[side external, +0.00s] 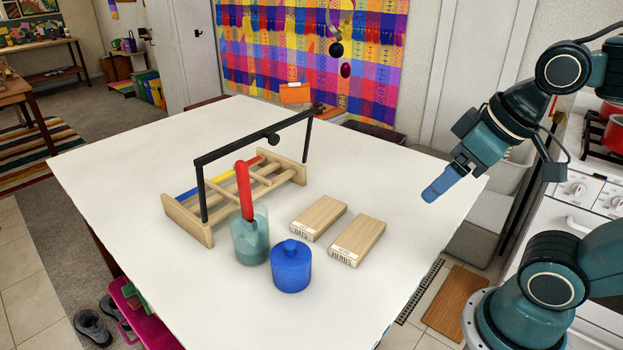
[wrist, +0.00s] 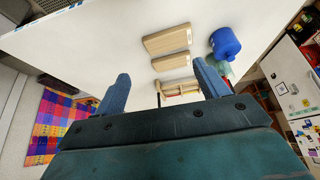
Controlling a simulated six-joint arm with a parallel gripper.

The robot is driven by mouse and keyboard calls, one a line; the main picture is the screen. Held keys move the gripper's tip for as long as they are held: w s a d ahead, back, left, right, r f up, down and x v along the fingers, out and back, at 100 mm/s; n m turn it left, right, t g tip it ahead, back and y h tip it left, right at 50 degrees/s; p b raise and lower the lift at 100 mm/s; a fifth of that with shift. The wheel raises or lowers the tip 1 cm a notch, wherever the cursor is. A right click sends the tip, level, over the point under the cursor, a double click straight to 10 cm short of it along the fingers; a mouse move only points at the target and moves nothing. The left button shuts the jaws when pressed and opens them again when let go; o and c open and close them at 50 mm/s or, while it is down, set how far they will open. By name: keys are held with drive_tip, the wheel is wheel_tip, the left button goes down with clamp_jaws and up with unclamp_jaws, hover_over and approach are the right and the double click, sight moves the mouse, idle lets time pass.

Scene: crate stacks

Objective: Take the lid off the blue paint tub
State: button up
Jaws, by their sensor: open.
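The blue paint tub (side external: 291,272) stands upright on the white table, near its front. Its blue lid (side external: 291,248) with a round knob sits on top. The tub also shows in the wrist view (wrist: 226,44), at the upper right, beyond one fingertip. My gripper (side external: 438,190) hangs over the right side of the table, well apart from the tub. In the wrist view its two blue fingers (wrist: 163,84) are spread wide with nothing between them.
A translucent teal cup (side external: 251,240) holding a red-handled tool (side external: 244,188) stands just left of the tub. A wooden rack (side external: 245,196) with a black bar (side external: 255,138) stands behind. Wooden blocks marked OATS (side external: 319,217) and HERBS (side external: 357,240) lie to the right. The table's right side is clear.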

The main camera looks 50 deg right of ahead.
drive_tip(key=r+m+g, duration=0.1)
drive_tip(key=m+g, duration=0.5)
drive_tip(key=m, duration=1)
hover_over(290, 243)
drive_tip(key=shift+w+f, duration=0.15)
drive_tip(key=shift+f, duration=4)
drive_tip(key=shift+f, duration=2.6)
